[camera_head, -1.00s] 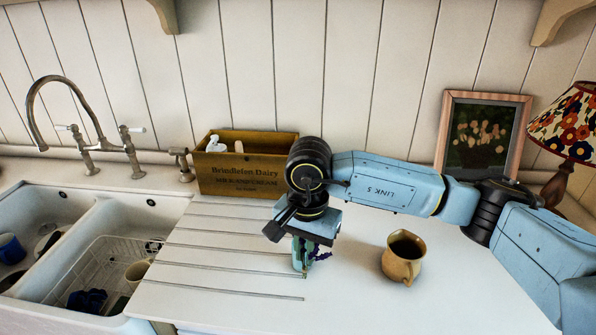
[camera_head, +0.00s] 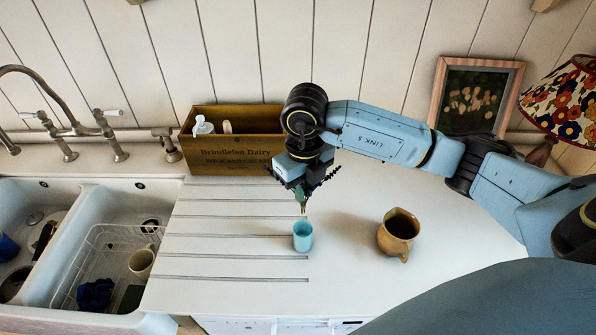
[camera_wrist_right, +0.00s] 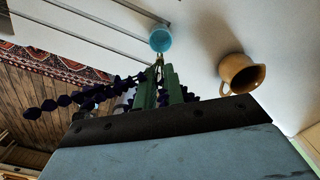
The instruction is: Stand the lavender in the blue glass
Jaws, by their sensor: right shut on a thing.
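The blue glass (camera_head: 302,238) stands upright on the white worktop, and its open top shows in the right wrist view (camera_wrist_right: 160,39). My right gripper (camera_head: 301,190) is above the glass, shut on the lavender (camera_head: 303,202). Green stems point down toward the glass, and dark purple flower spikes stick out on both sides of the jaws. In the right wrist view the lavender's purple flowers (camera_wrist_right: 75,98) spread left of the fingers. The stem tips look close to the glass rim but above it in the head view. My left gripper is out of view.
A tan jug (camera_head: 398,234) stands right of the glass. A wooden crate (camera_head: 235,150) with bottles is behind, against the wall. A double sink (camera_head: 110,230) with a dish rack lies left. A picture frame (camera_head: 437,95) and a lamp (camera_head: 568,105) stand back right. The worktop around the glass is clear.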

